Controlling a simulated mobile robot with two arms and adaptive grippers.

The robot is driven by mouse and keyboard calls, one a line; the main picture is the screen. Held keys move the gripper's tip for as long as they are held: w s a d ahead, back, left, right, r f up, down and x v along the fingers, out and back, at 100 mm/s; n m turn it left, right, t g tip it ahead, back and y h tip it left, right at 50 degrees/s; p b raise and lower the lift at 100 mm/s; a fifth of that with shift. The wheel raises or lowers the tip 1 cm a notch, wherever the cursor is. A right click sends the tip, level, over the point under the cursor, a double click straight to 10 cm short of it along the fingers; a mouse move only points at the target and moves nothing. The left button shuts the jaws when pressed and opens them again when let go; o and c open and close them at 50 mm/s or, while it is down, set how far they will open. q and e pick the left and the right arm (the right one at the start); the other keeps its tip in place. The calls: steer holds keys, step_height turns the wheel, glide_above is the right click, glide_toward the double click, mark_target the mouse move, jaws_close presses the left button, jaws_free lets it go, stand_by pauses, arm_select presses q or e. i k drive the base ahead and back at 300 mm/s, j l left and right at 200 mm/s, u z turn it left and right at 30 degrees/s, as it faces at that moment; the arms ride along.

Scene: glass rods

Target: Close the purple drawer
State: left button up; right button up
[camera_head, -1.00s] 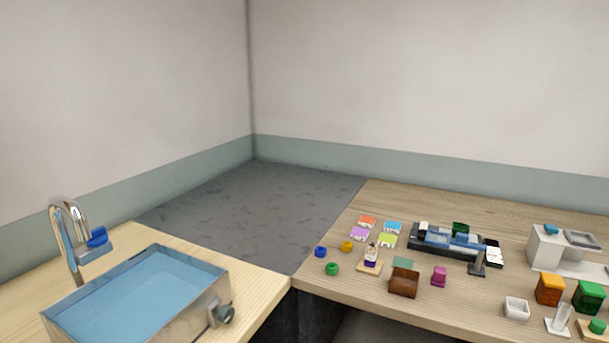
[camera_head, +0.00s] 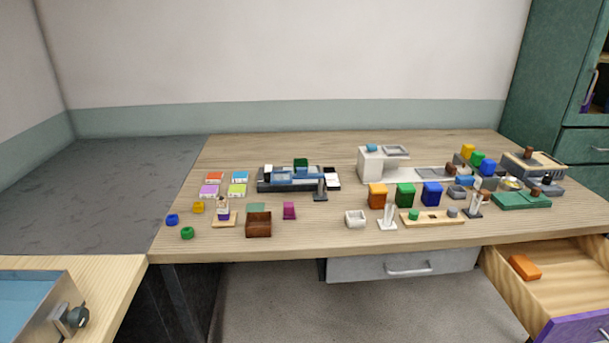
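The purple drawer (camera_head: 573,329) is at the lower right of the head view, pulled out from under the table. Its purple front faces me and is partly cut off by the frame's bottom and right edges. An orange block (camera_head: 524,267) lies inside on its wooden floor. Neither of my grippers shows in the head view.
A wooden table (camera_head: 300,240) carries several small coloured items and devices. A closed grey drawer (camera_head: 405,264) is under its middle. A green cabinet (camera_head: 560,120) stands at the right. A sink basin (camera_head: 45,305) is at lower left. Open floor (camera_head: 290,310) lies in front of the table.

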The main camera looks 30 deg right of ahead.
mark_target(569, 303)
steer(key=z, duration=2.8)
